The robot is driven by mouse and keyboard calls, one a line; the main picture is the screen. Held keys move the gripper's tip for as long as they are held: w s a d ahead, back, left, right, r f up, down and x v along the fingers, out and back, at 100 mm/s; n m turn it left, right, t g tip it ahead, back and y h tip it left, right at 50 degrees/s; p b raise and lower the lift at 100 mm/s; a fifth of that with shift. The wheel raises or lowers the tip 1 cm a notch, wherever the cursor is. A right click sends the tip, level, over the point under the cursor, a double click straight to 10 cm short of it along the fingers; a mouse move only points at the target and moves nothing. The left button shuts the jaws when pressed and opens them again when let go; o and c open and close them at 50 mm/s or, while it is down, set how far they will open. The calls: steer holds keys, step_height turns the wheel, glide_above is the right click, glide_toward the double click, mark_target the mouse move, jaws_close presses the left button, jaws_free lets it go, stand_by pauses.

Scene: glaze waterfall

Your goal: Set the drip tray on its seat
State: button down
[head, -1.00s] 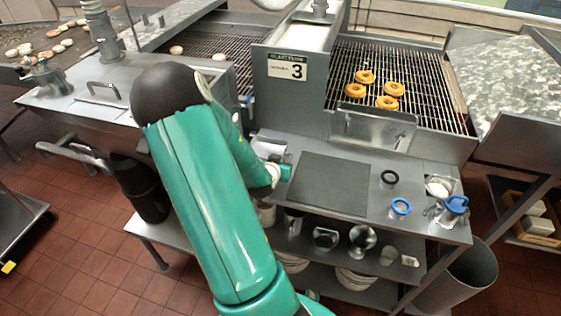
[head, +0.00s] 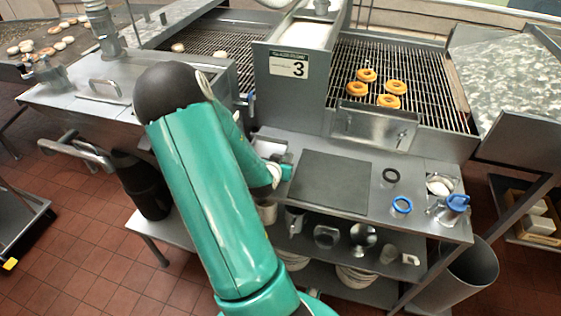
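My teal arm reaches from the bottom edge to the left end of the steel work table (head: 410,187). My gripper (head: 283,172) is at the arm's far end, mostly hidden behind its last links. Its fingers cannot be made out, nor whether it holds anything. A small pale metal piece (head: 268,149) shows just behind it, left of the dark grey mat (head: 335,182). A steel tray-like part with a raised plate (head: 374,127) sits at the front of the right wire conveyor. I cannot tell for sure which part is the drip tray or where its seat is.
Doughnuts lie on the right wire conveyor (head: 425,90). A grey bin (head: 462,278) stands at lower right. The mat is bare.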

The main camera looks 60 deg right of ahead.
steer(key=c, duration=2.1)
jaws_free()
steer(key=shift+f, duration=0.15)
steer(key=o, duration=0.5)
